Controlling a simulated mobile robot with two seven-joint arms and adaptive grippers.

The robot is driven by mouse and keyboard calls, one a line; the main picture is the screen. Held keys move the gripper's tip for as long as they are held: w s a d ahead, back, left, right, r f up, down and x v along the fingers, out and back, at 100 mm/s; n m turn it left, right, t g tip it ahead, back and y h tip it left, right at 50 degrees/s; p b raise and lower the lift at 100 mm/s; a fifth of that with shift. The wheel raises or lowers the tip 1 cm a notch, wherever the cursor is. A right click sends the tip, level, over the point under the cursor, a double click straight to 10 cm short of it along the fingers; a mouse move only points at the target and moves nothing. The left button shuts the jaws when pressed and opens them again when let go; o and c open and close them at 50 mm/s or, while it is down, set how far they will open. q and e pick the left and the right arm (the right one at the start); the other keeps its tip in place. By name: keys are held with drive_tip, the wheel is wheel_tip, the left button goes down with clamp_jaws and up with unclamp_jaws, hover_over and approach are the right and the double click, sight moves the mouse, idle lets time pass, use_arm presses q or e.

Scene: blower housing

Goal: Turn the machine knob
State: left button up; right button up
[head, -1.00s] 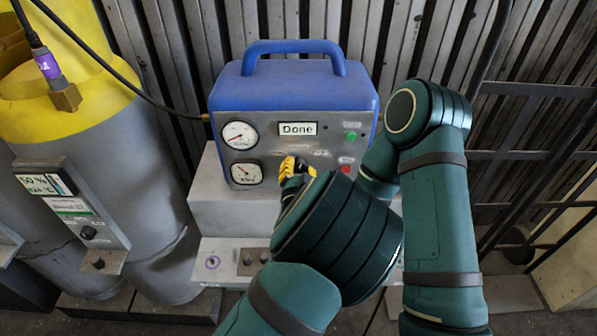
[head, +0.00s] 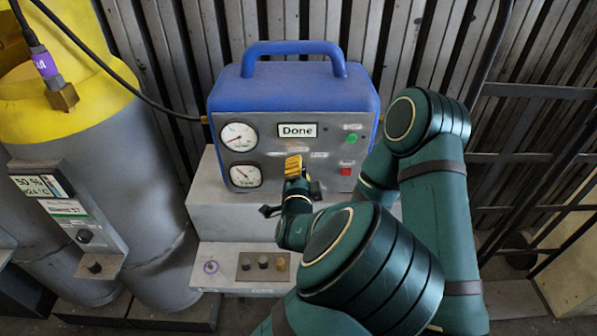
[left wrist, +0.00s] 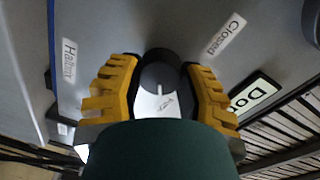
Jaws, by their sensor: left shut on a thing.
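The machine is a blue box (head: 290,92) with a grey front panel, two round gauges and a display (head: 297,130) reading "Done". My left gripper (head: 294,168) is at the lower middle of this panel and hides the knob in the head view. In the left wrist view the dark round knob (left wrist: 160,70) with a white pointer mark lies between the yellow fingers of my left gripper (left wrist: 160,88), which is shut on it. My right gripper is not seen.
The panel also carries a green button (head: 351,138) and a red button (head: 346,170). A grey step with small knobs (head: 263,262) is below. A grey and yellow cylinder (head: 110,180) stands at left. A dark metal rack (head: 540,155) is at right.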

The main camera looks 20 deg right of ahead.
use_arm(q)
drive_tip(key=shift+r, duration=0.1)
idle(0.4)
drive_tip(key=o, duration=1.2)
drive_tip(key=shift+o, duration=0.2)
drive_tip(key=v, duration=1.2)
